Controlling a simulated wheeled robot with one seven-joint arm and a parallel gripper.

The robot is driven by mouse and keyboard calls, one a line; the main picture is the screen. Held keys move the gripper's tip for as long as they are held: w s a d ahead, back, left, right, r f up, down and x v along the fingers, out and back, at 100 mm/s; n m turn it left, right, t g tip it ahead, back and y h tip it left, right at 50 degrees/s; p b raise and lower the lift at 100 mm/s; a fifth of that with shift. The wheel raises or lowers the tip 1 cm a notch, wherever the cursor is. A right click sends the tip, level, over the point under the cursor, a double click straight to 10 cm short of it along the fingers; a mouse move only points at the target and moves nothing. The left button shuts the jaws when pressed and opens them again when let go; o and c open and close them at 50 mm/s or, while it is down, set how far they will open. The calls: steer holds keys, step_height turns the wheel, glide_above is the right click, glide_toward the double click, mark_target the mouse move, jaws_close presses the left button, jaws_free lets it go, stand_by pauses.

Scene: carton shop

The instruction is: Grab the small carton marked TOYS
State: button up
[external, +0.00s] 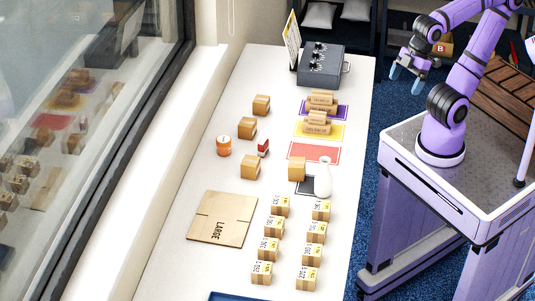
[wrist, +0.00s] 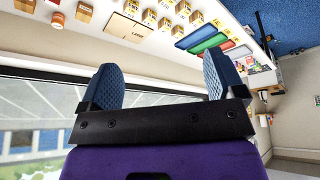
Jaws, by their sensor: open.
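My gripper (external: 407,80) is open and empty. It hangs to the right of the table, clear of its edge and of every carton. In the wrist view its two blue fingers stand wide apart with nothing between them (wrist: 160,64). Several small labelled cartons stand in two columns on the near half of the table; the left column includes this carton (external: 274,228) and the right column this carton (external: 315,232). The print on their labels is too small to read, so I cannot tell which is marked TOYS. Some also show in the wrist view (wrist: 165,24).
A flat LARGE carton (external: 222,218) lies left of the columns. A white vase (external: 324,178) stands just behind the right column. Plain cartons (external: 250,167), an orange tin (external: 223,146) and coloured mats (external: 314,152) lie farther back. A grey machine (external: 323,65) stands at the far end.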

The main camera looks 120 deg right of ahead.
steer(key=w+d+f+n+g, duration=0.2)
steer(key=w+d+f+n, duration=0.15)
steer(key=w+d, duration=0.45)
steer(key=n+g, duration=0.3)
steer(key=n, duration=0.3)
glide_above(297, 162)
steer(key=shift+m+y, duration=0.25)
steer(key=shift+y, duration=0.05)
steer(key=f, duration=2.9)
steer(key=shift+w+d, duration=0.2)
steer(key=shift+w, duration=0.05)
step_height(297, 162, down, 6)
steer(key=shift+s+r, duration=0.1)
steer(key=shift+s, duration=0.05)
steer(key=shift+a+f, duration=0.15)
steer(key=shift+f, duration=1.2)
steer(key=shift+a+f, duration=0.1)
steer(key=shift+f, duration=1.25)
steer(key=c, duration=1)
